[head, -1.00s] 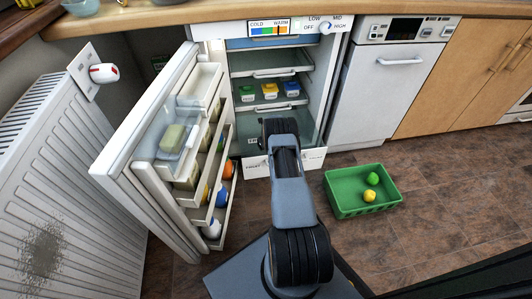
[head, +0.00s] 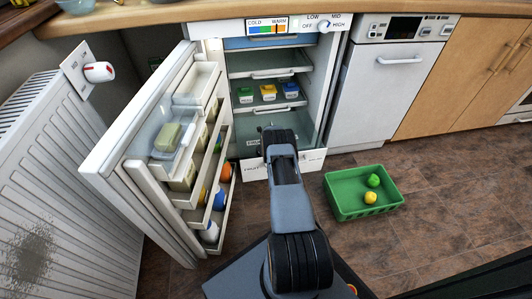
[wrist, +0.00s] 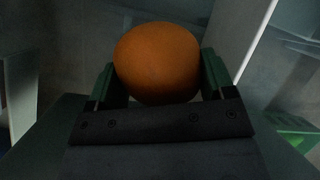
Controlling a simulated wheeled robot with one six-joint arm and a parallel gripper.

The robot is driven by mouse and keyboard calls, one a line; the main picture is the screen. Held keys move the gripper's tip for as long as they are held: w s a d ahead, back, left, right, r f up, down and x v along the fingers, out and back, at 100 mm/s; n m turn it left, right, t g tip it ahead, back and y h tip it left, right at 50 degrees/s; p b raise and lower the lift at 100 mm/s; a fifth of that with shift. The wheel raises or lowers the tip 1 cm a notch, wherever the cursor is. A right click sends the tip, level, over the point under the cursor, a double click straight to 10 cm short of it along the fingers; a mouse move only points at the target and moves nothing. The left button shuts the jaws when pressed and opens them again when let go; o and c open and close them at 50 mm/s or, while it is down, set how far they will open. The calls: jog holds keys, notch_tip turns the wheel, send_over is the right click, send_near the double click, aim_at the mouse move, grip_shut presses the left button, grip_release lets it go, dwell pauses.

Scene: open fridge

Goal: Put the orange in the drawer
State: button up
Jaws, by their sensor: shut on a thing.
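The orange (wrist: 157,62) sits between the two green fingers of my gripper (wrist: 158,80) in the wrist view, with a finger on each side. My gripper is shut on it. In the head view the gripper and the orange are hidden behind my own arm, which reaches to the lower front of the open fridge. The drawer is at the bottom of the fridge, and its white, lettered front (head: 312,160) shows on both sides of my arm. The drawer's inside is mostly hidden by my arm.
The fridge door (head: 130,185) stands open at left, its shelves holding bottles and an orange-coloured item (head: 227,173). Several small tubs (head: 268,92) stand on a fridge shelf. A green crate (head: 345,207) with two fruits lies on the floor at right. Bare floor lies around it.

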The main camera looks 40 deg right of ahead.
jog(key=shift+f+b, duration=0.4)
jog(key=shift+b, duration=0.05)
jog(key=o, duration=1.1)
jog(key=shift+r, duration=0.15)
jog(key=shift+r+p, duration=0.65)
jog(key=shift+p, duration=0.35)
jog(key=p+v, duration=0.5)
jog(key=v, duration=0.6)
jog(key=shift+s+r, duration=0.2)
jog(key=shift+r, duration=0.1)
jog(key=shift+a, duration=0.1)
